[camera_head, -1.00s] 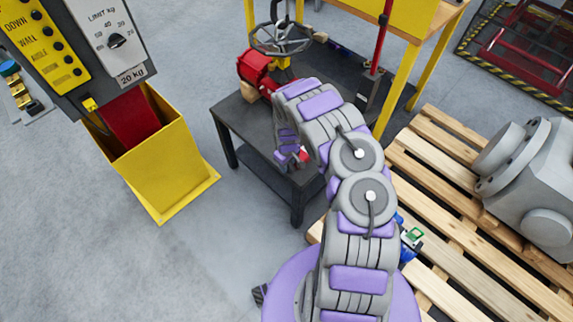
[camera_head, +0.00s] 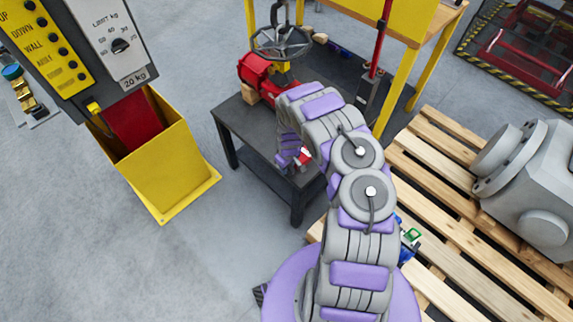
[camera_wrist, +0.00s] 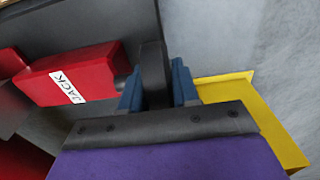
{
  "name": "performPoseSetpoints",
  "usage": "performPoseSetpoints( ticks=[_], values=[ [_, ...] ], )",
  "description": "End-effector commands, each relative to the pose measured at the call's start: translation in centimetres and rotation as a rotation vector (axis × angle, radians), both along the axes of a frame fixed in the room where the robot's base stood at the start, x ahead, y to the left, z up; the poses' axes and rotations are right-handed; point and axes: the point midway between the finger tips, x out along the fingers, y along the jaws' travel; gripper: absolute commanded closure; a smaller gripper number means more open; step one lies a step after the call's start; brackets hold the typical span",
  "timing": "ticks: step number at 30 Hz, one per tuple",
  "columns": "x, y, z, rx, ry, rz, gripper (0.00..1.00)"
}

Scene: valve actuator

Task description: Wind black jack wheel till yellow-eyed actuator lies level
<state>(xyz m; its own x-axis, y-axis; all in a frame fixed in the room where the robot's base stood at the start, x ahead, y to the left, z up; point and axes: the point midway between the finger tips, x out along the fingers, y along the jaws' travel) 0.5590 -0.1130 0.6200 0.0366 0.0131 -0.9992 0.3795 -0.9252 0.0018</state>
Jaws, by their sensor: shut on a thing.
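The red jack (camera_wrist: 75,75) with a white JACK label fills the left of the wrist view. Its black wheel (camera_wrist: 152,62) shows edge-on at the jack's right end, between the two blue fingers of my gripper (camera_wrist: 158,85). The gripper is shut on the wheel's rim. In the head view my gripper (camera_head: 300,158) is low at the table's front edge, mostly hidden by my arm, with a bit of red beside it. The red actuator (camera_head: 255,71) rests on the dark table behind my arm, with a grey handwheel (camera_head: 281,42) on top and a yellow part (camera_head: 284,66) below it.
The dark table (camera_head: 240,118) has wooden blocks near the actuator. A yellow bin (camera_head: 165,165) and a control panel marked 20 kg (camera_head: 100,40) stand left. A pallet (camera_head: 450,220) with a grey housing (camera_head: 540,190) lies right. Bare floor is open at front left.

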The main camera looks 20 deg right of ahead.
Motion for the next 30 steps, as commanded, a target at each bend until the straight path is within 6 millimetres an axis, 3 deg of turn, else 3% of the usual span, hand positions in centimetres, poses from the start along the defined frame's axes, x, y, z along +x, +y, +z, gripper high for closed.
performPoseSetpoints(
  ticks=[30],
  values=[
    [-0.74,-0.15,-0.04,0.119,-0.270,-0.006,1.00]
  ],
)
